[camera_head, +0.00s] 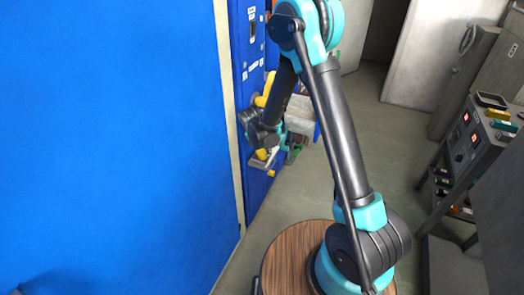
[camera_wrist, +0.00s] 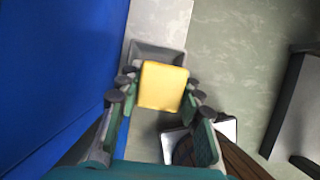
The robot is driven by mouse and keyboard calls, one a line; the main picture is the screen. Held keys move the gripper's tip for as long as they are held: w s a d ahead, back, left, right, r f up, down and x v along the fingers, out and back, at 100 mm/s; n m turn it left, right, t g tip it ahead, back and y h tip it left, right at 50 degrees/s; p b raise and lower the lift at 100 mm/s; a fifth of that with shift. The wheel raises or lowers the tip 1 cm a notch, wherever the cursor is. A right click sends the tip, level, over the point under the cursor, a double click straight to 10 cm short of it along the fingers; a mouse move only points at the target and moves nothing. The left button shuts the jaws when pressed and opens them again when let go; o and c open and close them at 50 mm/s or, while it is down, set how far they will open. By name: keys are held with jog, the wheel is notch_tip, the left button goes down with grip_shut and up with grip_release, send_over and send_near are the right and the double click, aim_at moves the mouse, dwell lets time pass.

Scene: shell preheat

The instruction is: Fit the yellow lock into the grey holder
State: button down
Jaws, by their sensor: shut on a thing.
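The yellow lock (camera_wrist: 162,86) is a block with rounded edges, held between the fingers of my gripper (camera_wrist: 160,92) in the wrist view. A grey box-like holder (camera_wrist: 150,52) shows just beyond the lock, its far rim and corners visible. The lock covers much of the holder, so I cannot tell whether the lock is inside it or above it. In the head view my gripper (camera_head: 265,150) is small, beside the blue wall, with a bit of yellow at it; the arm partly hides this spot.
A tall blue panel (camera_head: 110,130) stands close on the left. A grey control cabinet (camera_head: 470,145) with trays of small coloured items stands at the right. Grey-green floor (camera_head: 405,130) lies open between them. A round wooden top (camera_head: 288,260) is at the bottom.

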jog(key=shift+w+a+f, duration=0.1)
jog(key=shift+w+f, duration=0.5)
jog(key=shift+f, duration=0.25)
jog(key=c, duration=1)
grip_release()
